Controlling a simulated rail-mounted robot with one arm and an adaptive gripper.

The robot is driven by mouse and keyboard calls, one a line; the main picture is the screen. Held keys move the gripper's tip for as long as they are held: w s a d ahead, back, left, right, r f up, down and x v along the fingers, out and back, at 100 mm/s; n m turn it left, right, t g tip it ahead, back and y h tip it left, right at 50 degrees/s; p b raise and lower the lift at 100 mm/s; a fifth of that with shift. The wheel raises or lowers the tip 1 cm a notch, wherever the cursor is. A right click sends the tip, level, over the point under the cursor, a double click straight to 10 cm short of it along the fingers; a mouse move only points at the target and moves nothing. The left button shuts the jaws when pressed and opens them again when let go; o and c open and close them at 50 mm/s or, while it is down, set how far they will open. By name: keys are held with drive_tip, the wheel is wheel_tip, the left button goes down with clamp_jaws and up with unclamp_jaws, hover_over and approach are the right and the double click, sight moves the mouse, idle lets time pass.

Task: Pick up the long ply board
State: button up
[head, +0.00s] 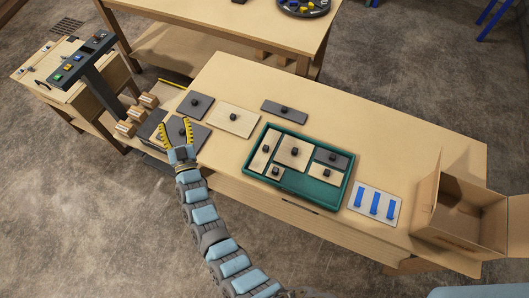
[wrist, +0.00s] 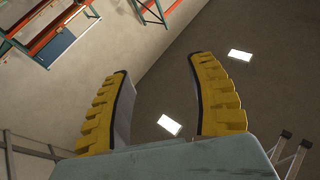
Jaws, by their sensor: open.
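A long, narrow ply board (head: 262,158) with a black knob lies at the left end of the green tray (head: 309,196). A wider ply board (head: 244,129) with a black knob lies flat on the bench, left of the tray. The frames do not settle which one the task names. My gripper (head: 175,130) is open and empty at the bench's left end, in front of a dark board (head: 201,140), apart from both ply boards. In the wrist view its yellow fingers (wrist: 161,95) are spread, with only ceiling lights and racking beyond them.
The tray also holds a squarish ply board (head: 287,160), small ply pieces and a dark piece (head: 323,153). Dark boards (head: 284,116) lie on the bench. A white plate with blue strips (head: 375,204) and an open cardboard box (head: 446,215) are at right. The back right bench is clear.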

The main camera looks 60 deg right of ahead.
drive_tip(key=w+d+f+n+g+y+b, duration=0.1)
drive_tip(key=d+f+n+g+y+b, duration=0.2)
drive_tip(key=d, duration=0.8)
drive_tip(key=w+d+f+n+y+b, duration=0.2)
drive_tip(key=d+y, duration=0.3)
drive_tip(key=d, duration=0.7)
drive_tip(key=s+f+n+g+y+b, duration=0.1)
drive_tip(key=s+f+n+g+y, duration=0.2)
drive_tip(key=s, duration=0.7)
drive_tip(key=s+f+n+g+y+b, duration=0.15)
drive_tip(key=s+f, duration=0.25)
drive_tip(key=s, duration=0.7)
drive_tip(key=s+f+n+g+y+b, duration=0.1)
drive_tip(key=s+f+g+y+b, duration=0.2)
drive_tip(key=s, duration=0.7)
drive_tip(key=b, duration=0.3)
approach(266, 147)
drive_tip(key=x, duration=0.5)
drive_tip(key=shift+s+d+f+b, duration=0.1)
drive_tip(key=shift+d+f+b, duration=0.1)
drive_tip(key=shift+d+b, duration=0.2)
drive_tip(key=shift+w+a+f+b, duration=0.25)
drive_tip(key=shift+w+f, duration=0.25)
drive_tip(key=shift+f, duration=0.35)
drive_tip(key=shift+w+a+f+b, duration=0.2)
drive_tip(key=shift+w+f, duration=0.25)
drive_tip(key=shift+f, duration=0.4)
drive_tip(key=shift+w+d+f, duration=0.1)
drive_tip(key=shift+w+f, duration=0.1)
drive_tip(key=shift+f, duration=0.45)
